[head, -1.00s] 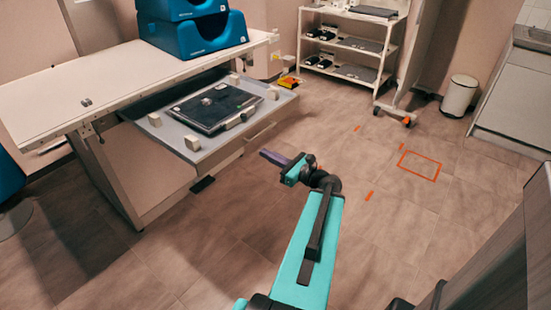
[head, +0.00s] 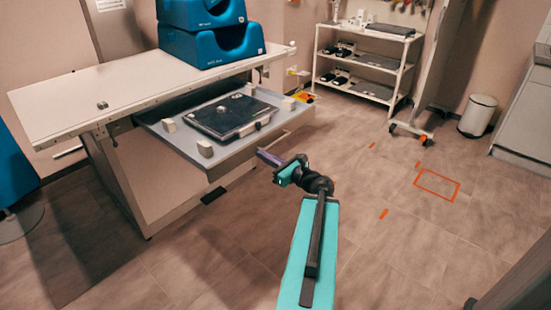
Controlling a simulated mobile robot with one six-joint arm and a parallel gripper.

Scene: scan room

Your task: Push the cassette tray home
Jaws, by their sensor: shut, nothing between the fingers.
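The cassette tray (head: 218,164) is a grey pull-out tray that sticks out from under the white table top, towards my arm. A dark flat cassette (head: 250,128) lies on it, with small pale blocks (head: 205,148) around it. My gripper (head: 261,156) is shut and empty. In the picture its purple-grey tip lies just off the tray's front right edge. I cannot tell whether it touches the tray; a small gap seems to show.
The white table (head: 75,100) carries blue head supports (head: 205,40). A white shelf rack (head: 360,65) and a white bin (head: 478,115) stand at the back right. An orange floor outline (head: 437,184) lies on open floor right of my arm.

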